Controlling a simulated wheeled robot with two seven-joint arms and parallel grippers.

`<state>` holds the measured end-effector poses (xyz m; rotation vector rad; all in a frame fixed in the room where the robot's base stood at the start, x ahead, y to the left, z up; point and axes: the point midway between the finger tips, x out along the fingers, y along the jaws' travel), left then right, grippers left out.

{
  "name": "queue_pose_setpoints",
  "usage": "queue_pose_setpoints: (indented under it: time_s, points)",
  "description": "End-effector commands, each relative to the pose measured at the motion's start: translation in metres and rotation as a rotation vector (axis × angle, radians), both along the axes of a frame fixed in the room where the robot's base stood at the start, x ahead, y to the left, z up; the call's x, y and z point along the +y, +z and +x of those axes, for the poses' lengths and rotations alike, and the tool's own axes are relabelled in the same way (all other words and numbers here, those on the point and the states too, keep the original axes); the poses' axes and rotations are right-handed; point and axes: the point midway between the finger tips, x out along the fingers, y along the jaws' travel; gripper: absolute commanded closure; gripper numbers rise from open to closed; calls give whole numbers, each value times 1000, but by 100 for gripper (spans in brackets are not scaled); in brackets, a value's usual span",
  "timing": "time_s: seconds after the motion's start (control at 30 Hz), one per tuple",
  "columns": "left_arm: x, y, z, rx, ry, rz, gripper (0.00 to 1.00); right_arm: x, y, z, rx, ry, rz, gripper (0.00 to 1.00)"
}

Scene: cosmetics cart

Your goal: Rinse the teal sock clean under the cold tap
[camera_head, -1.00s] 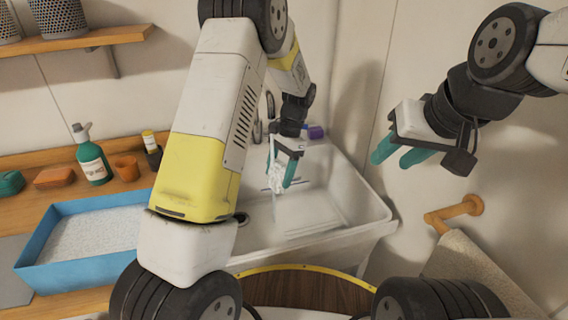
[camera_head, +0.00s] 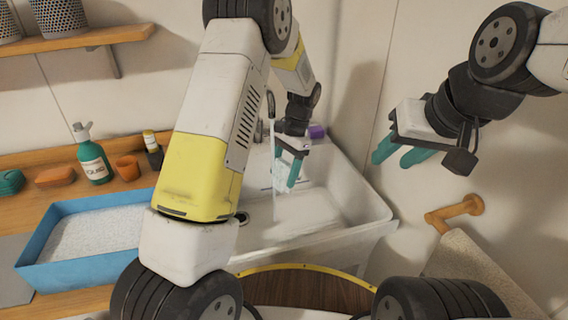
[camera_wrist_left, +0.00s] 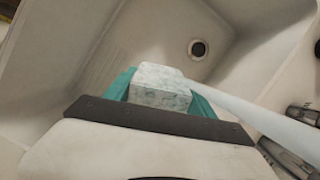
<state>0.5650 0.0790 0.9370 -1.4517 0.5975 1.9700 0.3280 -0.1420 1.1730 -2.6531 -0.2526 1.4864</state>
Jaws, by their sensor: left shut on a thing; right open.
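My left gripper (camera_head: 290,177) is low over the white sink (camera_head: 350,215). Its teal fingers are shut on a small pale block-like bundle with greenish speckles (camera_wrist_left: 160,87), seemingly the sock; little plain teal shows on it. The bundle is partly hidden by the fingers in the head view. The curved tap (camera_head: 270,103) stands behind the sink. A thin pale stream (camera_head: 273,150) falls from it beside the bundle; in the wrist view it reaches the bundle's right edge. My right gripper (camera_head: 396,154) is open and empty, right of the sink.
The sink drain (camera_wrist_left: 198,48) is clear. A blue tray of white granules (camera_head: 35,262) stands left of the sink. A towel (camera_head: 470,270) hangs at the right.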

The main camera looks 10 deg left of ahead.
Motion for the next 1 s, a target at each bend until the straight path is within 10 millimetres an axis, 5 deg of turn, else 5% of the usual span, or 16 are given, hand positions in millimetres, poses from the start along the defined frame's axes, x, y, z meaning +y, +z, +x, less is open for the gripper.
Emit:
queue_pose_setpoints:
  time_s: [0.73, 1.0]
  points:
    - [12, 0, -2, 0, 0, 0, 69, 0, 0, 0, 0, 0, 0, 60]
    - [10, 0, -19, 0, 0, 0, 69, 0, 0, 0, 0, 0, 0, 60]
